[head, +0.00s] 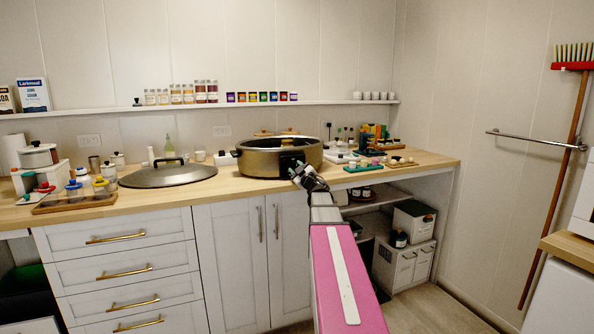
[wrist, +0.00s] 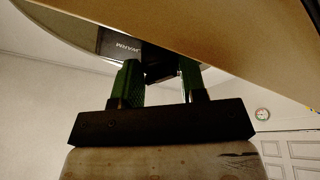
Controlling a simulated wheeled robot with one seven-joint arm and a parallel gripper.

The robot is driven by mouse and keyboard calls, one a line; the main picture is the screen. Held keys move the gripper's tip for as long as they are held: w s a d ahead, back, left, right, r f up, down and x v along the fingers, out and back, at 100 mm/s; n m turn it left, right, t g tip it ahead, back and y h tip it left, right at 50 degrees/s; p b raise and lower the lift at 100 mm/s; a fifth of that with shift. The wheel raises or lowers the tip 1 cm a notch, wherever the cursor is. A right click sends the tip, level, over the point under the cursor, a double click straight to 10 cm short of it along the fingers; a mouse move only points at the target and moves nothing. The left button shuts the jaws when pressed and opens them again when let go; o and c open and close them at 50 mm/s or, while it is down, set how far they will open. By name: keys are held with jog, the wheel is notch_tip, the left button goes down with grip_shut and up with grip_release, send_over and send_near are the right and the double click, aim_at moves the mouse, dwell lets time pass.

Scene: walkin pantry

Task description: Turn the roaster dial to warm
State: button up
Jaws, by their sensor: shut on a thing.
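The roaster (head: 262,160) is a bronze oval pan with an open top, standing on the wooden counter near its front edge. Its body also fills the top of the wrist view (wrist: 235,50). My gripper (head: 300,172) reaches its front right side. In the wrist view, my gripper's green fingers (wrist: 160,75) are on either side of a dark piece under the roaster body, which I take to be the dial (wrist: 157,72). They are shut on it. A dark panel (wrist: 118,44) with partial white lettering shows beside it. The dial's markings and pointer are hidden, so its setting cannot be read.
A large dark lid (head: 168,175) lies on the counter left of the roaster. A wooden tray (head: 75,205) with several jars is at the far left. Small boards and items crowd the counter right of the roaster. Cabinets (head: 238,255) stand below.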

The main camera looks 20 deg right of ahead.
jog(key=m+h, duration=0.1)
jog(key=m, duration=0.2)
jog(key=m+h, duration=0.2)
jog(key=m, duration=0.2)
jog(key=shift+a+f+m+t, duration=0.1)
jog(key=shift+a+m+t, duration=0.1)
jog(key=shift+m+t, duration=0.15)
jog(key=m+h, duration=0.1)
jog(key=m, duration=0.2)
jog(key=m+h, duration=0.1)
jog(key=m, duration=0.2)
jog(key=shift+a+h, duration=0.1)
jog(key=shift+h, duration=0.3)
jog(key=shift+m, duration=0.35)
jog(key=o, duration=0.9)
jog(key=shift+s, duration=0.1)
jog(key=v, duration=1)
jog(key=shift+s+a, duration=0.1)
jog(key=shift+s, duration=0.25)
